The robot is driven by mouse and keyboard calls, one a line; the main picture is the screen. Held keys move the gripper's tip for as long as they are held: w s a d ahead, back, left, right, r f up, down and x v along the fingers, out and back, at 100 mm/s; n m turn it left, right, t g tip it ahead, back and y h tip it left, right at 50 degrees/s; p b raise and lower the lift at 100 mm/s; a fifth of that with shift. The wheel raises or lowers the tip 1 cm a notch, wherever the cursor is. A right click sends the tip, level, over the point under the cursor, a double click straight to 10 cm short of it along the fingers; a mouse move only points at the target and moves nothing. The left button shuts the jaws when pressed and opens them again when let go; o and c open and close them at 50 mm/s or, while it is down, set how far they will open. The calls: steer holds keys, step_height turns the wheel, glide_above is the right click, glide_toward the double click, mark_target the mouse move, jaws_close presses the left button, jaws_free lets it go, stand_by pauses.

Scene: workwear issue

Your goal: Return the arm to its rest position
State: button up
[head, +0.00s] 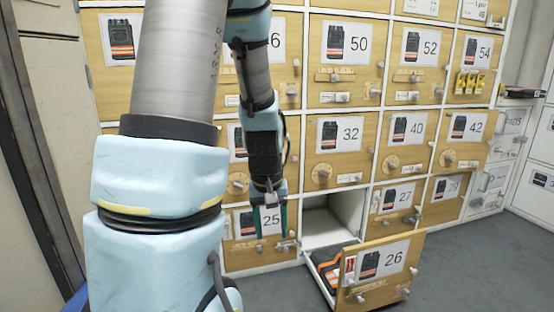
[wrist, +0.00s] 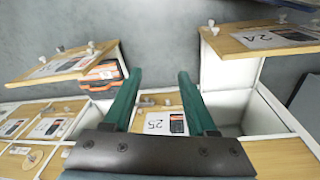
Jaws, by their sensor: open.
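My gripper (head: 270,215) hangs at the end of my arm in front of the drawer marked 25 (head: 247,222) in the head view. In the wrist view my gripper (wrist: 160,82) shows two green fingers spread apart with nothing between them. The label of drawer 25 (wrist: 166,122) shows beyond the fingers. My arm reaches down from the top left of the head view, stretched out toward the lower drawers.
The drawer marked 26 (head: 378,268) is pulled out, with dark and orange workwear (head: 328,268) inside. Its compartment (head: 330,222) is open. In the wrist view another open front (wrist: 265,40) stands at right. Grey floor (head: 460,270) is clear at lower right.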

steer(key=s+a+r+m+p, duration=0.1)
steer(key=s+a+r+m, duration=0.1)
steer(key=s+a+r, duration=0.35)
step_height(320, 180, up, 34)
steer(key=p, duration=3.5)
steer(key=shift+w+t, duration=0.3)
steer(key=shift+w, duration=0.05)
steer(key=shift+f, duration=0.1)
